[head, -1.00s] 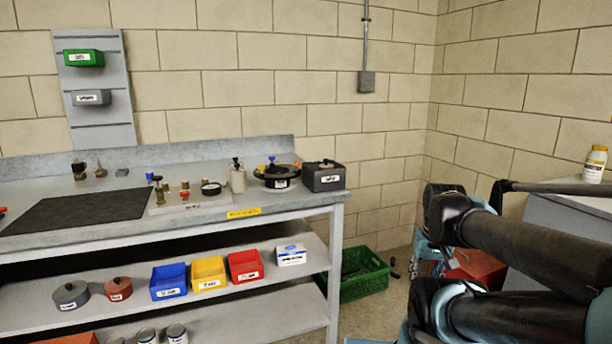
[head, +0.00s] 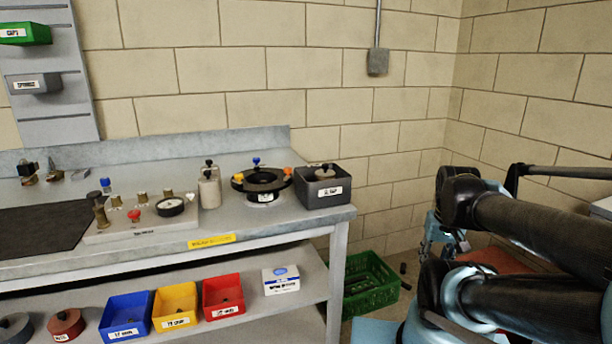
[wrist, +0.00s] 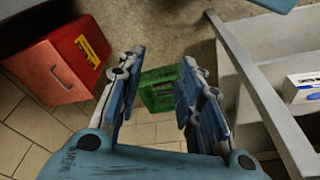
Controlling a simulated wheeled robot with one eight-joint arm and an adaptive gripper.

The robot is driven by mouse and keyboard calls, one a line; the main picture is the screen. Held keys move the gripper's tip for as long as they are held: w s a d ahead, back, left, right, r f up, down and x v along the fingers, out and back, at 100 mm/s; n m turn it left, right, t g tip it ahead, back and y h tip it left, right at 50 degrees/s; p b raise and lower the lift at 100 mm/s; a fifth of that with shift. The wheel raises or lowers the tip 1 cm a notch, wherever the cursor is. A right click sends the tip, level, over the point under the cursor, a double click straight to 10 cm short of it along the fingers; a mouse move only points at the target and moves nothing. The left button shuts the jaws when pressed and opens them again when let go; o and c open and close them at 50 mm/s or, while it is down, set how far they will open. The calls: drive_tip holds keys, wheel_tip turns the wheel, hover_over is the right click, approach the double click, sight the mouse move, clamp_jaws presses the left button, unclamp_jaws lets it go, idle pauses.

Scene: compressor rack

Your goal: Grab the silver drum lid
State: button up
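No part is plainly labelled as the silver drum lid. A round grey pot with a knobbed top (head: 14,329) stands on the lower shelf, cut by the left edge of the head view. On the bench, a pale grey canister with a dark knob (head: 209,190) stands beside a black round fixture (head: 262,181) with blue and orange knobs. A dark grey labelled box (head: 322,188) at the bench's right end holds a dark knobbed thing. My gripper (wrist: 160,75) is open in the wrist view, its fingers apart with nothing between them, far from the bench top.
Blue (head: 126,317), yellow (head: 174,303) and red (head: 223,296) bins and a white box (head: 281,280) sit on the lower shelf. A green crate (head: 368,283) is on the floor right of the bench. A red box (wrist: 62,68) shows in the wrist view.

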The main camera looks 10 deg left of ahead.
drive_tip(key=shift+w+d, duration=0.15)
drive_tip(key=shift+w, duration=0.15)
drive_tip(key=shift+o, duration=1.3)
drive_tip(key=shift+s+r, duration=0.2)
drive_tip(key=shift+r, duration=0.1)
drive_tip(key=w+a+r+n+y, duration=0.2)
drive_tip(key=w+a+r+n, duration=0.4)
drive_tip(key=w+a+r, duration=0.45)
drive_tip(key=w+a+r+n+y, duration=0.1)
drive_tip(key=w+a+r+n, duration=0.5)
drive_tip(key=a+r, duration=0.7)
drive_tip(key=w+a+r+n+g+y, duration=0.1)
drive_tip(key=w+a+r+n, duration=0.1)
drive_tip(key=a+r, duration=0.25)
drive_tip(key=w+a+r+n, duration=0.1)
drive_tip(key=w+a+r, duration=0.2)
drive_tip(key=a, duration=0.3)
drive_tip(key=x, duration=1.2)
drive_tip(key=shift+s+a, duration=0.2)
drive_tip(key=shift+s, duration=0.15)
drive_tip(key=shift+w+x, duration=0.2)
drive_tip(key=shift+x, duration=2.4)
drive_tip(key=shift+d, duration=0.15)
clamp_jaws()
